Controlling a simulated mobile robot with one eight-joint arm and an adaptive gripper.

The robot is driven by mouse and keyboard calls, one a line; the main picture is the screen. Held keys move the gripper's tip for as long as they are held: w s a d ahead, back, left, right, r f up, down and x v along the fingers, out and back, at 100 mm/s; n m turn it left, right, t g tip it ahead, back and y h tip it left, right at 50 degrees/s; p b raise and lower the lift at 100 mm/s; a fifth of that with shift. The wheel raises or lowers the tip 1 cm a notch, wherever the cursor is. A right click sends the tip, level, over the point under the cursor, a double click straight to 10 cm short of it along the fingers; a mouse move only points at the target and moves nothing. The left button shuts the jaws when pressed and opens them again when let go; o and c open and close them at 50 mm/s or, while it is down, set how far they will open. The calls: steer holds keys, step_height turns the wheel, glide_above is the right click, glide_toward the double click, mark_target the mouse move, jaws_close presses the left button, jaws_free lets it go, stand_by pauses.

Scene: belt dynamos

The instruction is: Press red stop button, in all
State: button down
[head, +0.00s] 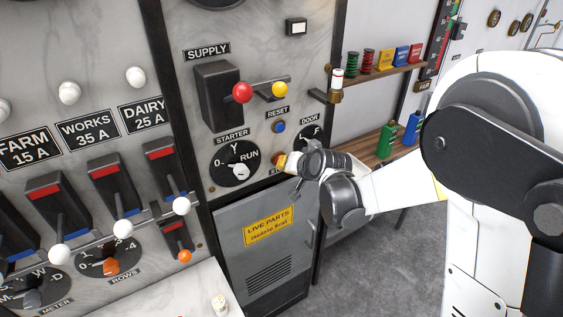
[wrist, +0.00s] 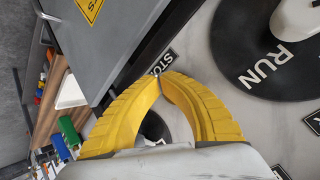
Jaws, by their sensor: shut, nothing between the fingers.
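The red stop button (head: 276,156) shows only as a small red patch on the marble panel, right of the starter dial, mostly covered by my gripper. My gripper (head: 283,161) is shut and empty, its yellow fingertips right at the button. I cannot tell whether they touch it. In the wrist view the closed yellow fingers (wrist: 161,80) are in front of the panel beside the STOP label (wrist: 158,63), which they partly cover. A dark round part (wrist: 154,127) shows in the gap between the fingers; no red shows there.
The starter dial (head: 234,163) with its white knob is left of my gripper. The blue reset button (head: 278,126) is above it and the door dial (head: 312,137) is above right. A grey cabinet door (head: 238,226) is below. Shelves (head: 395,150) with coloured items stand right.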

steer(key=shift+s+d, duration=0.55)
steer(key=shift+s, duration=0.2)
steer(key=shift+s, duration=0.1)
steer(key=s+d, duration=0.1)
steer(key=s, duration=0.1)
steer(key=s+d+b, duration=0.1)
steer(key=s, duration=0.1)
steer(key=shift+d, duration=0.35)
stand_by(0.6)
steer(key=s+d+f+h+b, duration=0.1)
steer(key=s+d+f+b, duration=0.1)
steer(key=s+d+b, duration=0.3)
steer(key=s+d+f+n+g+h+b, duration=0.1)
steer(key=s+d+b, duration=0.4)
steer(key=s, duration=0.7)
steer(key=s+d+f+g+h+b, duration=0.1)
steer(key=s+d+f+h+b, duration=0.2)
steer(key=s+d+f+b, duration=0.2)
steer(key=s+d, duration=0.1)
steer(key=s, duration=0.2)
steer(key=shift+s+d+n, duration=0.3)
steer(key=shift+s+d, duration=0.05)
steer(key=shift+s, duration=0.05)
